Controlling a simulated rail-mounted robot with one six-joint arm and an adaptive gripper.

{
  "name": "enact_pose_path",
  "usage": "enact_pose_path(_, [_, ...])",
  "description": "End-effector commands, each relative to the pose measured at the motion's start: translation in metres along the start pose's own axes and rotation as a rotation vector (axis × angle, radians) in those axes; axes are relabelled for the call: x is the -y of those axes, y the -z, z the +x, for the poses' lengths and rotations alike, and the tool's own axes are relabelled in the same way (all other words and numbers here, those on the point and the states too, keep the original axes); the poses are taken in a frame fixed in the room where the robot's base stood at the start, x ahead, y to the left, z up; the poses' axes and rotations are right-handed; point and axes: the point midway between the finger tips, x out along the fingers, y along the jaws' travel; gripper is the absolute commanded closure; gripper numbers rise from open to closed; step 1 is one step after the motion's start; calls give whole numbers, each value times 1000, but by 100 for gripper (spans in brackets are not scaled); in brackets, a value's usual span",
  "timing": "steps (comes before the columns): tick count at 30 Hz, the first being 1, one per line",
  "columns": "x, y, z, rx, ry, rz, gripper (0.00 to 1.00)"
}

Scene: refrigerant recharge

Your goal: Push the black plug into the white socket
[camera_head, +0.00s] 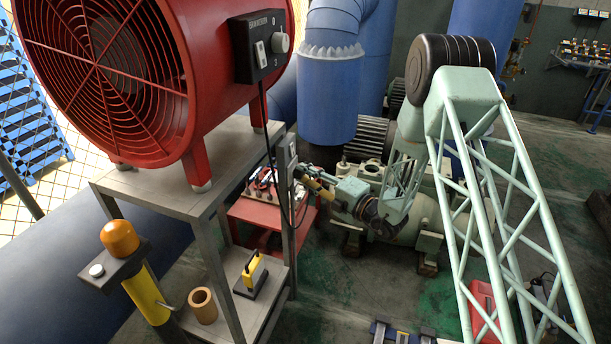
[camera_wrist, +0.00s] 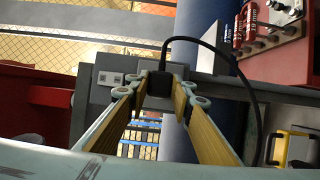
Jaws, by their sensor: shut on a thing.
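My gripper (camera_wrist: 158,98) is shut on the black plug (camera_wrist: 158,83), which sits between its yellow-lined fingertips in the wrist view. A black cable rises from the plug and curves to the right. In the head view my gripper (camera_head: 314,186) is beside the socket box (camera_head: 291,150) on the table's post. The plug is too small to make out there.
A large red fan (camera_head: 130,80) stands on the grey metal table (camera_head: 180,185), its cable hanging by the post. A red stand (camera_head: 262,213) with gauges is behind. A yellow-and-black device (camera_head: 251,277) and a brown cup (camera_head: 203,305) are on the lower shelf.

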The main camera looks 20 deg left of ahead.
Motion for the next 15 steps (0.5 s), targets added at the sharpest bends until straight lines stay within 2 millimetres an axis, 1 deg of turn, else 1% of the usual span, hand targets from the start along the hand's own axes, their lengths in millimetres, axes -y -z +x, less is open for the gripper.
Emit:
enact_pose_path(11, [0,2,4,0,0,0,88])
enact_pose_path(12, [0,2,5,0,0,0,78])
enact_pose_path(15, [0,2,4,0,0,0,69])
